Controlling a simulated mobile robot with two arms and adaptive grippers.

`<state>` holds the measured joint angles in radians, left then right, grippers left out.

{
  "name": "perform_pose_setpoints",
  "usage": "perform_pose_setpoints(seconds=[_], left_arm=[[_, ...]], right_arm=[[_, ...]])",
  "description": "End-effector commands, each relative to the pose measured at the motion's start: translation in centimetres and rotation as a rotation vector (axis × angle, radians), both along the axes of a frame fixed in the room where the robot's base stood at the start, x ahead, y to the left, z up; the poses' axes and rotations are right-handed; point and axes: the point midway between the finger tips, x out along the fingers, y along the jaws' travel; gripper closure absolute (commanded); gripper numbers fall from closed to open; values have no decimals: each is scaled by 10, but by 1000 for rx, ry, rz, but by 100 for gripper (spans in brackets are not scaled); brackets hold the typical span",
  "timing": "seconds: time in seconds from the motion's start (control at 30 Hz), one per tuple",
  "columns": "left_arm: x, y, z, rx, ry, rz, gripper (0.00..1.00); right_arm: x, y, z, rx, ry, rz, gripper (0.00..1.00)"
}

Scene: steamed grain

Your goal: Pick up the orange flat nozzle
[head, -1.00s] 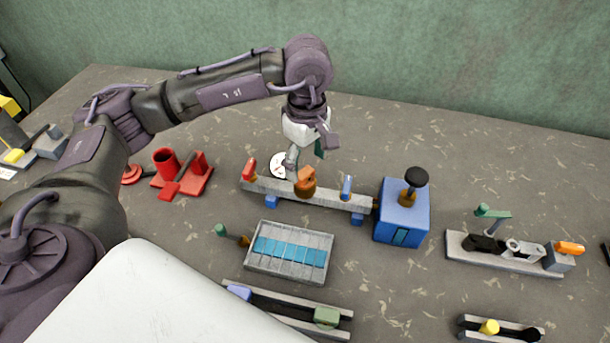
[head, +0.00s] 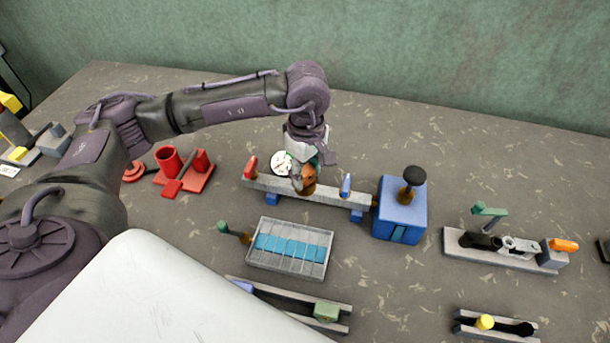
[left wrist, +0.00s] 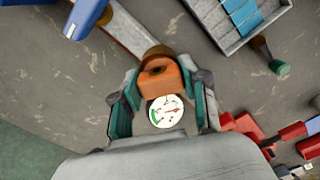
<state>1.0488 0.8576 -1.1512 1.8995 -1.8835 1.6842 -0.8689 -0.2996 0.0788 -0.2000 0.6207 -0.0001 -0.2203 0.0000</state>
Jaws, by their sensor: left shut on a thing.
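The orange flat nozzle (head: 309,176), with a brown rounded base, stands at the grey rail (head: 328,197) between a red nozzle (head: 251,167) and a blue nozzle (head: 346,185). My left gripper (head: 305,180) reaches down over it from behind and partly hides it. In the left wrist view the orange nozzle (left wrist: 160,82) is between the green-padded fingers of my left gripper (left wrist: 160,95), which is shut on it. The brown base (left wrist: 157,54) shows just beyond the orange part, against the rail (left wrist: 135,35). My right gripper is not in view.
A white dial gauge (head: 281,162) lies close behind the rail. A blue box (head: 400,220) with a dark knob stands right of it. A grey tray (head: 318,270) with blue strips lies in front. Red parts (head: 187,181) stand left. Table behind the blue box is clear.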

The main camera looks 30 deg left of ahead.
Motion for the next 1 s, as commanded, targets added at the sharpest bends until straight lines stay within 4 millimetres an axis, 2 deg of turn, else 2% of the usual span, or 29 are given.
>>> perform_pose_setpoints(seconds=[0.33,0.57,0.8,1.0], left_arm=[[1,0,8,-2,-3,-1,91],[2,0,42,-1,-8,-1,91],[-24,-49,70,-1,-6,-11,91],[-43,-83,94,0,-4,-7,91]], right_arm=[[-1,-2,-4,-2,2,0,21],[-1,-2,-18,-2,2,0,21],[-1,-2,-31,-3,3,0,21],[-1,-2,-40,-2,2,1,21]])
